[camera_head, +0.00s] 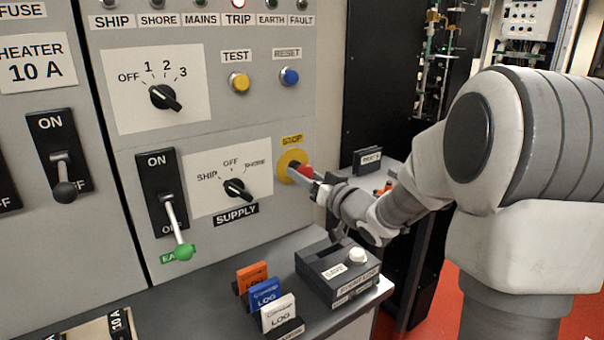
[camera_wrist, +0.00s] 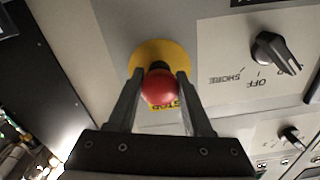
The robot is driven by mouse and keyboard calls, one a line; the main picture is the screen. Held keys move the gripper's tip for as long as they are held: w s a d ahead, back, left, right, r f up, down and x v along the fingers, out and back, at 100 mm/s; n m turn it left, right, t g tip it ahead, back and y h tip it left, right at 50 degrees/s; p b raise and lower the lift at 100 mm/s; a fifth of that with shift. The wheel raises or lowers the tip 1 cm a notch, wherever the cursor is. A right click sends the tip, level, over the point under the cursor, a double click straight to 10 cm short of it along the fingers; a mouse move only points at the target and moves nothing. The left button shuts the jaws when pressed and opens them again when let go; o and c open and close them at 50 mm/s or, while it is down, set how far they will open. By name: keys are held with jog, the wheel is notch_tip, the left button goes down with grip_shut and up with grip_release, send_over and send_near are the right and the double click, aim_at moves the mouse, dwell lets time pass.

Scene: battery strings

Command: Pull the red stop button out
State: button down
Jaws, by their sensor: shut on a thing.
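The red stop button (camera_head: 305,172) sits on a round yellow plate (camera_head: 291,163) under a STOP label, at the right of the grey panel. In the wrist view the red button head (camera_wrist: 160,88) stands in front of the yellow plate (camera_wrist: 146,57), with a dark stem showing behind it. My gripper (camera_head: 311,176) reaches the button from the right. In the wrist view my gripper's fingers (camera_wrist: 158,86) lie on both sides of the red head and are shut on it. The head's exact distance from the plate is hard to tell.
The supply selector (camera_head: 236,189) and a lever with a green knob (camera_head: 184,251) are left of the button. A grey box with a white knob (camera_head: 337,272) and several LOG cards (camera_head: 264,295) stand on the shelf below. Dark cabinets (camera_head: 385,75) are behind my arm.

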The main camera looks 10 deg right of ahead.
jog(key=shift+c, duration=1.5)
grip_release()
jog(key=shift+s+d, duration=0.1)
jog(key=shift+s, duration=0.1)
jog(key=p+v, duration=0.2)
jog(key=v, duration=1.5)
jog(key=shift+s, duration=0.15)
